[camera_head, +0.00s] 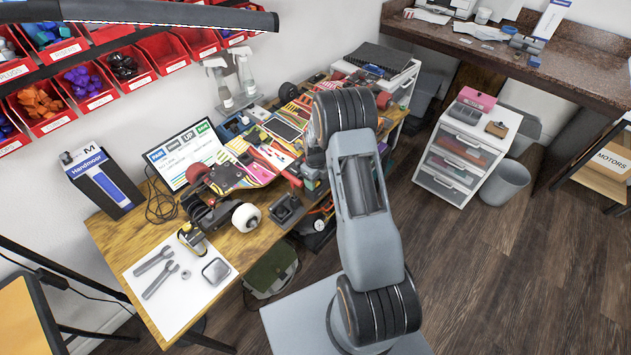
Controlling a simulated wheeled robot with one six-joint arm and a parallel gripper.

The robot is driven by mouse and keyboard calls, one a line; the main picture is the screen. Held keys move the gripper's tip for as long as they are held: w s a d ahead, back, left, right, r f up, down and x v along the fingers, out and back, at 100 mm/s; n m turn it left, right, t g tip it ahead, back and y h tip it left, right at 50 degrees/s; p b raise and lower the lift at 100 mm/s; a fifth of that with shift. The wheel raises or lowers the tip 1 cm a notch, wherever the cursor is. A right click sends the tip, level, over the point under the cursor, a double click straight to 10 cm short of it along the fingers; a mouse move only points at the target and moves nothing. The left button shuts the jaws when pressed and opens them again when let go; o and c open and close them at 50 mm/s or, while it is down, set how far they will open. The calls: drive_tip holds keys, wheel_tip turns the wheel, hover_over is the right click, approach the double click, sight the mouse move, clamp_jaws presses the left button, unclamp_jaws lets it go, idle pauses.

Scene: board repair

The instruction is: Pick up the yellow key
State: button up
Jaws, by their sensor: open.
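I cannot make out a clear yellow key. A small yellow and black item (191,239) stands at the top edge of the white mat (154,302), on the left front part of the wooden table; its exact shape is too small to tell. Two grey wrench-like tools (157,270) lie on the mat, beside a small ring (186,274) and a grey rounded square piece (215,271). My arm rises at the centre right and bends over towards the table's far part. My gripper does not show clearly; the upper arm and joint hide that area.
Red bins (40,107) hang above. A drawer unit (452,166) and bin (505,182) stand right.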

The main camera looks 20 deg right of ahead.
drive_tip(key=shift+c, duration=0.4)
drive_tip(key=c, duration=0.9)
drive_tip(key=shift+c, duration=0.2)
clamp_jaws()
drive_tip(key=shift+r+b, duration=0.4)
drive_tip(key=shift+r, duration=0.15)
drive_tip(key=s+a+r+b, duration=0.3)
drive_tip(key=s+a+r, duration=0.3)
drive_tip(key=s+r, duration=0.6)
drive_tip(key=shift+s+b, duration=0.35)
drive_tip(key=shift+b, duration=0.05)
drive_tip(key=shift+a+f, duration=0.1)
